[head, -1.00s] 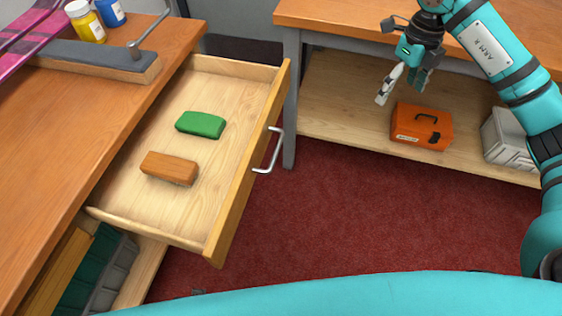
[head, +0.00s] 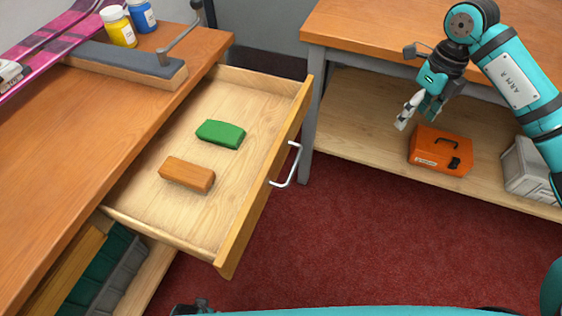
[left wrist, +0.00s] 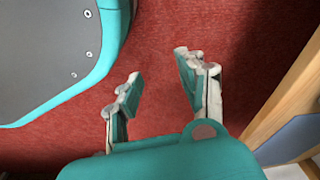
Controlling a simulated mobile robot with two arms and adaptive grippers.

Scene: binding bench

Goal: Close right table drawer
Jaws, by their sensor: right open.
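The table drawer (head: 225,215) is pulled out from the wooden bench on the left, in the head view. Its silver bar handle (head: 289,168) is on the front panel, facing right. A green block (head: 220,133) and an orange-brown block (head: 187,173) lie inside. My right gripper (head: 417,112) is open and empty, well to the right of the drawer, in front of the lower shelf. My left gripper (left wrist: 158,75) is open and empty over red carpet in the left wrist view. In that view a wooden edge lies to its right, apart from it.
The bench top (head: 60,185) holds a dark sanding-type block with a metal rod (head: 125,63) and paint bottles (head: 120,28). An orange toolbox (head: 440,150) and a grey case (head: 530,168) stand on the right shelf. Red carpet (head: 350,240) before the drawer is clear.

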